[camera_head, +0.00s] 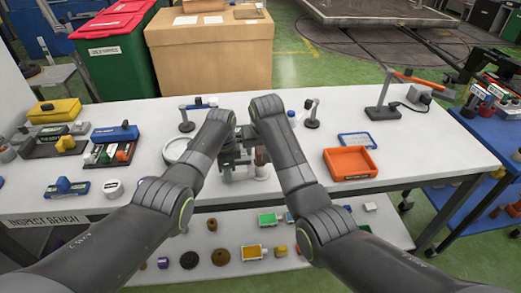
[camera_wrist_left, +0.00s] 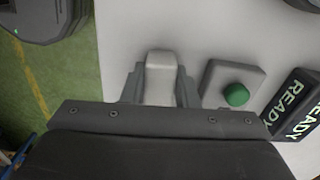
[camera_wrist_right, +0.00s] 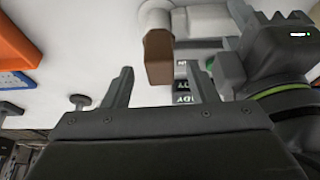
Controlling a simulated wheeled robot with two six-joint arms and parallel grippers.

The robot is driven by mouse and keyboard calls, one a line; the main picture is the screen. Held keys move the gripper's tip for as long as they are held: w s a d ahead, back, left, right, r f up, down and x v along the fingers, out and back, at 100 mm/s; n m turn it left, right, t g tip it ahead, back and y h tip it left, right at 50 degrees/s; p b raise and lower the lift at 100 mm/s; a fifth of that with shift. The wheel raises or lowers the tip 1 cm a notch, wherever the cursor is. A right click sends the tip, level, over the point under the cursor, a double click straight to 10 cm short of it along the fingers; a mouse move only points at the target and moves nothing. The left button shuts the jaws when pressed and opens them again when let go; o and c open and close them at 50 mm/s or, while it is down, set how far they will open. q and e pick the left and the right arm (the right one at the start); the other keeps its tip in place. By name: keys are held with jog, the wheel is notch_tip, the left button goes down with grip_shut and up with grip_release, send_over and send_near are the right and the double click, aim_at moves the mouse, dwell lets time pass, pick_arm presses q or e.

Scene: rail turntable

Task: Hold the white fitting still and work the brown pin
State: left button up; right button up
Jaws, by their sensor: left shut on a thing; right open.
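The white fitting (camera_wrist_left: 160,75) sits between the two fingers of my left gripper (camera_wrist_left: 159,83), which is shut on it. In the right wrist view the fitting (camera_wrist_right: 205,20) shows as a pale rounded body at the top. The brown pin (camera_wrist_right: 158,58) juts from its left end. My right gripper (camera_wrist_right: 161,82) is open and empty. Its fingers point towards the pin, which appears between the fingertips; the picture does not show whether it is beyond them. In the head view both grippers are close together over the bench, and my arms partly hide the fitting.
A grey box with a green button (camera_wrist_left: 237,95) and a READY sign (camera_wrist_left: 293,108) are beside the fitting. An orange tray (camera_head: 350,163) and blue-framed card (camera_head: 356,140) lie to the right. A round white dish (camera_head: 176,150) is left.

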jog(key=shift+x, duration=1)
jog(key=shift+c, duration=0.2)
grip_shut()
jog(key=shift+r, duration=0.1)
jog(key=shift+r, duration=0.65)
jog(key=shift+r, duration=2.95)
pick_arm(q)
jog(key=o, duration=1.1)
pick_arm(e)
notch_tip(320, 180, up, 5)
